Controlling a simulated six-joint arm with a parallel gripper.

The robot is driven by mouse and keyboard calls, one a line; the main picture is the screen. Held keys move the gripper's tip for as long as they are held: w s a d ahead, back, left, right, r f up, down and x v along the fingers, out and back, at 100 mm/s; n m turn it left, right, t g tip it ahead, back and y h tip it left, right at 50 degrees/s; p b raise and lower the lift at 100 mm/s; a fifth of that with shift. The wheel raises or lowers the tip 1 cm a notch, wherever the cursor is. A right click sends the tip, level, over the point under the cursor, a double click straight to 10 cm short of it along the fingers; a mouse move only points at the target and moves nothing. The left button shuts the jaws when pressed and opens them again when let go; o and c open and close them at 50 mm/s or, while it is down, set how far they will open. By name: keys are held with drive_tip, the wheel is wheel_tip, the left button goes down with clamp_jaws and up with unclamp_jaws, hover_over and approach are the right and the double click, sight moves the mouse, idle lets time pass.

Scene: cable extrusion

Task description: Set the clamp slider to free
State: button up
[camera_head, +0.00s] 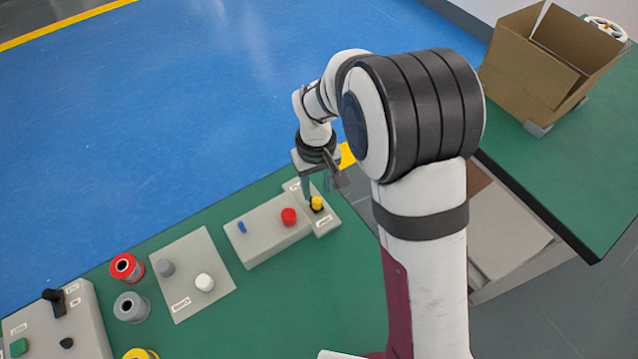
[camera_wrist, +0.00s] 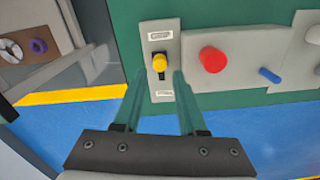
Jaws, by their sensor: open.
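The clamp slider appears as a yellow knob (camera_head: 317,203) in a dark slot on a narrow grey plate (camera_head: 326,225) at the right end of the green bench. My gripper (camera_head: 318,188) is open above the plate. In the wrist view, the fingertips of my gripper (camera_wrist: 159,80) are either side of the slider in the picture; contact is not visible.
A grey box with a red button (camera_head: 289,216) and a blue lever (camera_head: 242,227) adjoins the slider plate. A panel with grey and white knobs (camera_head: 205,282), several spools (camera_head: 127,267) and another control box (camera_head: 60,325) stand further left. A cardboard box (camera_head: 530,80) sits on the right table.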

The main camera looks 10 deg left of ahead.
sight(317, 200)
wheel_tip(317, 200, down, 5)
drive_tip(key=shift+f, duration=0.15)
clamp_jaws()
idle(1.4)
